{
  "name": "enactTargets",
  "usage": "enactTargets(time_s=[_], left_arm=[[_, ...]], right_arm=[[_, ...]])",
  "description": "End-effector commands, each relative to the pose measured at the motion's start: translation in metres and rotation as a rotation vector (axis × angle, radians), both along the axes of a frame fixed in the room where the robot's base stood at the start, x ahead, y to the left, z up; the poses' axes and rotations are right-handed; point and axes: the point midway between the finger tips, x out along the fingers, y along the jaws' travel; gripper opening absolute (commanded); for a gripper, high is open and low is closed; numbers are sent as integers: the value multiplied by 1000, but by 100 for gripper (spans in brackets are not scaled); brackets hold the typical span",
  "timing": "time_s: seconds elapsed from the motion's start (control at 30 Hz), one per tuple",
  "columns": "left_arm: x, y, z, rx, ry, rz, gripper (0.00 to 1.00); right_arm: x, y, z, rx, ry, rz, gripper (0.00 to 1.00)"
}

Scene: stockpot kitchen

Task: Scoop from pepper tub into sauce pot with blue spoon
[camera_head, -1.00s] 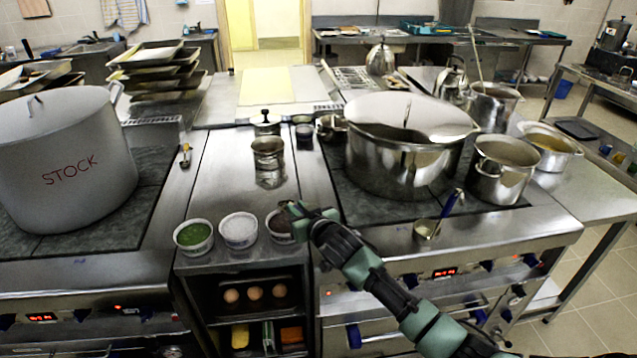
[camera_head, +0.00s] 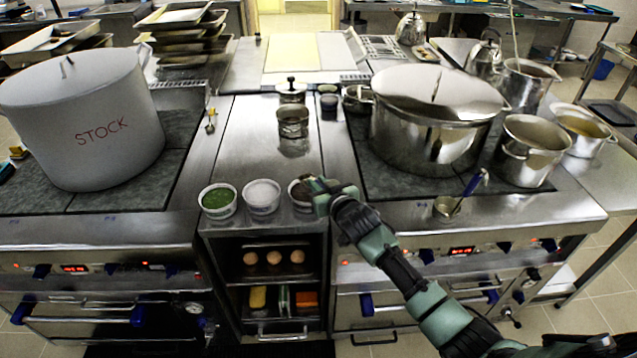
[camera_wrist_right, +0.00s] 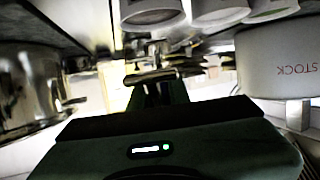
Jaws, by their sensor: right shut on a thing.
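The pepper tub (camera_head: 297,201) is a small white tub with dark contents, the rightmost of a row of tubs on the steel counter. My right gripper (camera_head: 318,189) is at its right rim and covers part of it. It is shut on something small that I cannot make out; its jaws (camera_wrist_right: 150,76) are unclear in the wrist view. A blue-handled spoon (camera_head: 470,188) leans up from a small metal cup (camera_head: 446,207) at the right stove's front edge, apart from the gripper. A steel pot (camera_head: 530,150) stands on the right stove; I cannot tell whether it is the sauce pot. My left gripper is out of view.
A green-filled tub (camera_head: 217,208) and a white-filled tub (camera_head: 262,203) stand left of the pepper. A large lidded steel pot (camera_head: 425,140) and the big STOCK pot (camera_head: 85,130) flank the counter. A steel canister (camera_head: 292,122) stands farther back.

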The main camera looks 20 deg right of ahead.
Motion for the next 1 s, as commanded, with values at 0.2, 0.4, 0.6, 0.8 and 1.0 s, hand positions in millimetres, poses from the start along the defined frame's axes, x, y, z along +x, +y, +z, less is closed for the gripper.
enactTargets(time_s=[0.2, 0.4, 0.6, 0.8, 1.0], left_arm=[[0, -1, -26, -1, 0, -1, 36], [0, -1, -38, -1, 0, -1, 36], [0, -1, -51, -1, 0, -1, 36], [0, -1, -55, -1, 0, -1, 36], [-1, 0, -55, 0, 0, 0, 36]], right_arm=[[0, 0, -25, -2, -1, 1, 0], [0, 0, -43, 0, 0, 0, 0], [0, 0, -61, -1, 0, 0, 0], [0, 0, -69, -1, -1, 0, 0], [0, 0, -68, -1, -1, 0, 0]])
